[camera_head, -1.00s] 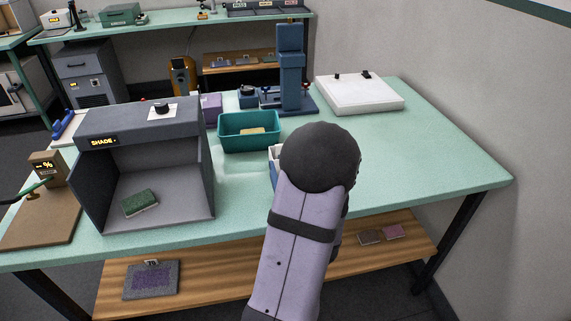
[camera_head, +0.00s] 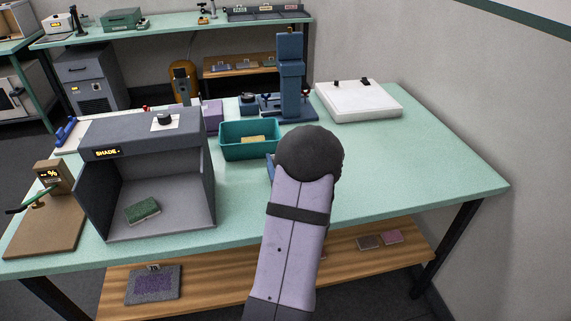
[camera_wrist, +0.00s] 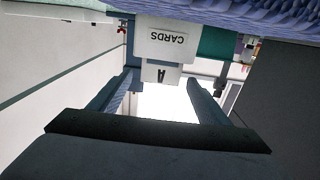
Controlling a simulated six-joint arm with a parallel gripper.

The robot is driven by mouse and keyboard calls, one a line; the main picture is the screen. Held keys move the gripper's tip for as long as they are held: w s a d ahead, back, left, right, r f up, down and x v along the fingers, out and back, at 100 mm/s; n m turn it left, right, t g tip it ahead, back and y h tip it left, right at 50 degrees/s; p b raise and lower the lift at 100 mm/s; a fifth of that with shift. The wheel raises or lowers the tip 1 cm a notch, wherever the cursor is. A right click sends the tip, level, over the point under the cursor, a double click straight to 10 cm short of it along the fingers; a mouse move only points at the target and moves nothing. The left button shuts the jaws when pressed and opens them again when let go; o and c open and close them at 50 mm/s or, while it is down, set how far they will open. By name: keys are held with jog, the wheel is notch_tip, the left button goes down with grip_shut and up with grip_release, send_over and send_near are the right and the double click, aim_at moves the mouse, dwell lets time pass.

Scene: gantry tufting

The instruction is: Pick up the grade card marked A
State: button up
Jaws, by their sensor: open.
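In the wrist view, which is upside down, a white card marked A (camera_wrist: 160,73) shows at a holder with a CARDS label (camera_wrist: 166,41). My gripper (camera_wrist: 160,84) is open, one finger on each side of the A card in the picture. I cannot tell whether either finger touches it. In the head view, my arm hides the gripper and the card; only a blue sliver (camera_head: 270,169), probably the holder, shows at the arm's left.
The green table (camera_head: 400,165) is clear to the right. A shade booth (camera_head: 150,135) with a green pad (camera_head: 142,210) stands left. A teal bin (camera_head: 249,148), a blue stand (camera_head: 290,75) and a white panel (camera_head: 358,100) stand behind.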

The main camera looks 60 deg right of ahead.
jog(key=shift+w+d, duration=0.2)
jog(key=shift+c, duration=0.3)
jog(key=c, duration=1.1)
jog(key=shift+r, duration=0.1)
jog(key=shift+r+b, duration=0.3)
jog(key=shift+r, duration=4.6)
